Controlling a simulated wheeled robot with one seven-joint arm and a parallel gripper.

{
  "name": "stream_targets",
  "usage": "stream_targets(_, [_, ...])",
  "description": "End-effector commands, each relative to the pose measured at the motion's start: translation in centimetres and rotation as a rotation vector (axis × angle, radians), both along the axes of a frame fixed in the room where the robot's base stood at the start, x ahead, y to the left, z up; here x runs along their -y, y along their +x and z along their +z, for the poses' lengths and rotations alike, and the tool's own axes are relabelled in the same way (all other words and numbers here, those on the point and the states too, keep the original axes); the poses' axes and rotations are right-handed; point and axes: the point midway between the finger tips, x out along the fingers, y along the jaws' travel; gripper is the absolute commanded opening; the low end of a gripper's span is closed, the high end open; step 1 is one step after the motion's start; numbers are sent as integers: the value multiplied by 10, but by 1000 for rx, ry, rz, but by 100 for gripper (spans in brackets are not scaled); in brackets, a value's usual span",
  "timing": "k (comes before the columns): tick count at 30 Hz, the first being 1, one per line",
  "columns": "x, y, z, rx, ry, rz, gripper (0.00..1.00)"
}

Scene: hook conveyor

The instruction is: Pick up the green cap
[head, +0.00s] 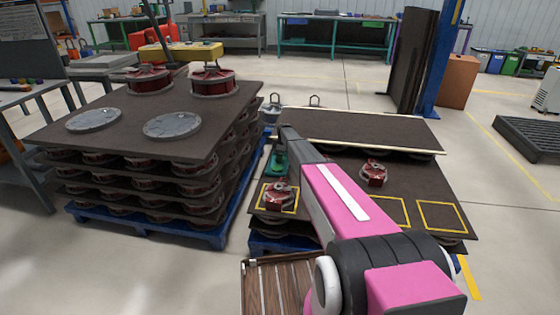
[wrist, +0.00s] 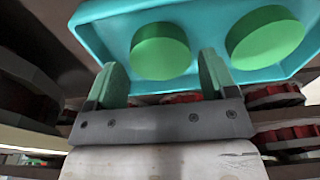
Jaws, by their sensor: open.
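In the wrist view, a green cap (wrist: 160,52) shows as a round disc on a teal holder (wrist: 205,14). A second green cap (wrist: 266,38) sits to its right on the same holder. My gripper (wrist: 163,78) is open, with one green-padded finger at the lower left of the first cap and the other at its lower right. The jaws look empty, and I cannot tell whether they touch the cap. The caps cannot be made out there.
A tall stack of dark boards (head: 120,100) with red-and-grey round parts stands on a blue pallet at left. A lower board (head: 330,195) with yellow squares carries red parts, one (head: 373,173) right of my arm. A dark panel (head: 360,128) lies behind.

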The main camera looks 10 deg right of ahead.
Motion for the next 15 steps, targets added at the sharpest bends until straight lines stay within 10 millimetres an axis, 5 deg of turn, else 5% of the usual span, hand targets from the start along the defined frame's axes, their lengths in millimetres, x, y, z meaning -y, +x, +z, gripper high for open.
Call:
stream_targets(10, [-2,0,-17,-1,0,0,78])
stream_targets(11, [-2,0,-17,-1,0,0,75])
stream_targets(14, [-2,0,-17,-1,0,0,42])
stream_targets(15, [-2,0,-17,-1,0,0,42])
